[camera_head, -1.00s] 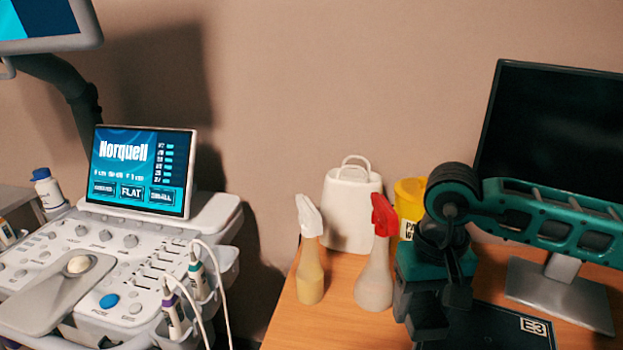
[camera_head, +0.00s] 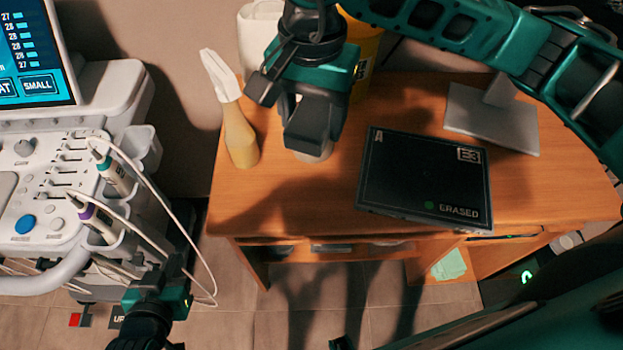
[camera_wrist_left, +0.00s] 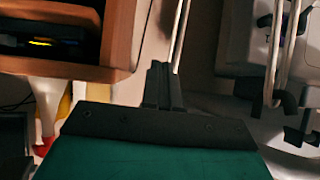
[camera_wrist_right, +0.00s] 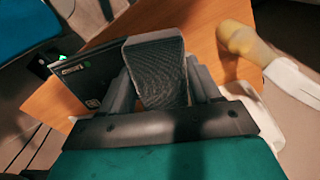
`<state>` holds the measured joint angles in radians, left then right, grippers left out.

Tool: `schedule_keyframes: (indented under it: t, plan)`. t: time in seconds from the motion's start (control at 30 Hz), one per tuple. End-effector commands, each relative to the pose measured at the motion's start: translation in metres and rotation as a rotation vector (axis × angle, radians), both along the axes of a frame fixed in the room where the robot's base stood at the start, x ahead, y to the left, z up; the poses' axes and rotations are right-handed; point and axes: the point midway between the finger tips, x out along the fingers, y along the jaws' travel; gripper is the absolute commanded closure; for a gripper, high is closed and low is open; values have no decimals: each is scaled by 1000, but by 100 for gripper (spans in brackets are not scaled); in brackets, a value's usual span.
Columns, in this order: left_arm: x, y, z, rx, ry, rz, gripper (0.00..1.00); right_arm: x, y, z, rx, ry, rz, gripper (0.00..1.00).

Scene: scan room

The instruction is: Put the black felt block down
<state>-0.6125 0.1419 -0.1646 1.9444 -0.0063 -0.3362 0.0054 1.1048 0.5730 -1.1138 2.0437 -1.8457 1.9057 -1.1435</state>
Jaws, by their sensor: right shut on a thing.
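The black felt block (camera_wrist_right: 155,68) is a dark, ribbed-looking block between the fingers of my right gripper (camera_wrist_right: 158,90) in the right wrist view. In the head view my right gripper (camera_head: 310,115) hangs over the left part of the desk, right of the yellow spray bottle, with its fingers pointing down. The block is hard to tell from the dark fingers there. My left gripper (camera_head: 160,285) is low at the left, in front of the ultrasound cart. In the left wrist view its fingers (camera_wrist_left: 162,85) are together with nothing between them.
A black panel (camera_head: 420,180) marked A, E3 and ERASED lies on the wooden desk (camera_head: 545,185). A monitor stand (camera_head: 490,120) is behind the panel. Cables hang from the cart (camera_head: 100,110).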

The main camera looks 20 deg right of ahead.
Motion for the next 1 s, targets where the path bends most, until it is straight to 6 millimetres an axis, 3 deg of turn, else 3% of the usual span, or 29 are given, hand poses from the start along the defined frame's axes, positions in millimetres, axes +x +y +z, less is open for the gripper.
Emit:
schedule_keyframes:
  t: [0.17,0.5,1.0]
  plan:
    - [-5,0,-4,1,13,0,100,-2,0,-34,-2,7,-13,62]
    - [-9,1,-8,3,23,1,100,-3,0,-124,-2,7,-11,62]
    - [-7,2,-9,4,19,2,100,-2,1,-183,-1,4,-10,62]
